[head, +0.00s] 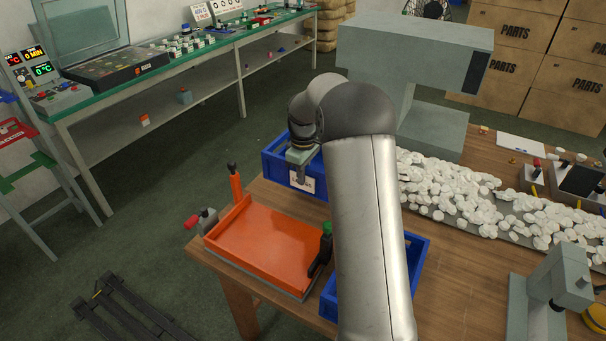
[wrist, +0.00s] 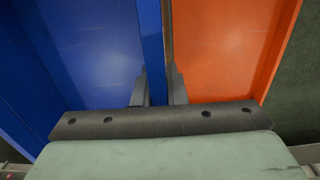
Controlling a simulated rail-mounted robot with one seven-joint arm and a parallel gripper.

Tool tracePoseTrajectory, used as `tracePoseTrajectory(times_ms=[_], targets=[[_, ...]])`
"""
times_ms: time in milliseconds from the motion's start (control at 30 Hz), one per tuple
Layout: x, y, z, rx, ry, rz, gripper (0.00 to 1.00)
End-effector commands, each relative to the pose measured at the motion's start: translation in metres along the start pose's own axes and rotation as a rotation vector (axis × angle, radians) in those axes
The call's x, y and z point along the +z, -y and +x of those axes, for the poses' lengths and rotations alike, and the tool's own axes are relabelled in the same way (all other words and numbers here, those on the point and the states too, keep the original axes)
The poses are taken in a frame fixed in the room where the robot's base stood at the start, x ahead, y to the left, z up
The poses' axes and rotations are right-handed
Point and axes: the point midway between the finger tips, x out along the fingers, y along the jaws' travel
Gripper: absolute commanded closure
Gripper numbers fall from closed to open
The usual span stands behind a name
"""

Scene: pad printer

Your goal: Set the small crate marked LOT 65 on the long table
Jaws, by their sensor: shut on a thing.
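A small blue crate (head: 277,171) with a white label (head: 308,183) is behind the orange tray, at the far left end of the wooden table. The label's print is too small to read surely. My gripper (head: 301,174) is shut on the crate's near wall, by the label. In the wrist view the blue crate (wrist: 75,50) fills the left, and its wall stands between the fingers of my gripper (wrist: 158,95). I cannot tell whether the crate rests on the table or hangs just above it. A long green-topped table (head: 160,70) runs along the back left.
The wooden table (head: 450,297) bears an orange tray (head: 265,240) with clamps, a second blue crate (head: 418,255) partly behind my arm, many white pieces (head: 460,195) and a grey machine (head: 415,45). The long table carries a control panel and several small parts. Open floor separates the tables.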

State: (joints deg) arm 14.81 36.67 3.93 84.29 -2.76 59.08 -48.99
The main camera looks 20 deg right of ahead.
Motion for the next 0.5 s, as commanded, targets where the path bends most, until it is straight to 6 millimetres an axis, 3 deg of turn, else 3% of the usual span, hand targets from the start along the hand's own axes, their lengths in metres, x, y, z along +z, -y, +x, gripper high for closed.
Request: tracePoseTrajectory(times_ms=[267, 500], targets=[[0.0, 0.0, 0.009, 0.001, 0.0, 0.0, 1.0], [0.0, 0.0, 0.03, 0.0, 0.0, 0.0, 1.0]])
